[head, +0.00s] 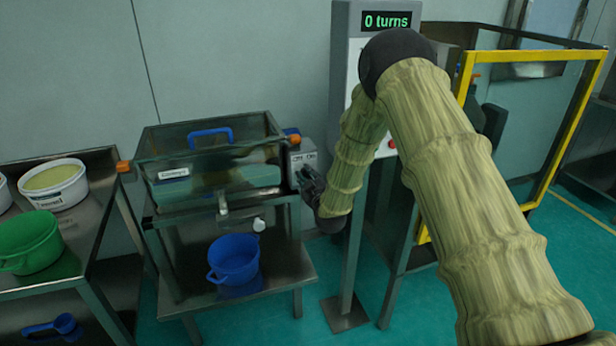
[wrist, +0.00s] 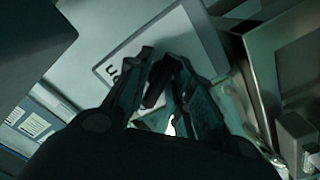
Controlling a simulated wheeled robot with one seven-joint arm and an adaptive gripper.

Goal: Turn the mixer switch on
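A grey switch box (head: 301,157) marked "Off On" is mounted at the right side of the covered sieve machine (head: 213,172). My gripper (head: 306,178) is at the front of this box, just below its lettering, and hides the switch itself in the head view. In the wrist view my gripper (wrist: 160,58) has its two fingertips close together over a pale panel (wrist: 122,50) with part of a printed word. A dark narrow piece (wrist: 154,88) shows between the fingers. I cannot tell whether it is the switch lever or part of a finger, or whether the fingers grip it.
A post with a "0 turns" display (head: 388,20) stands right of the machine, behind my arm. A yellow-framed enclosure (head: 535,55) is further right. A blue bucket (head: 234,260) sits on the shelf below. A side table holds a green bucket (head: 30,245) and white tubs (head: 55,185).

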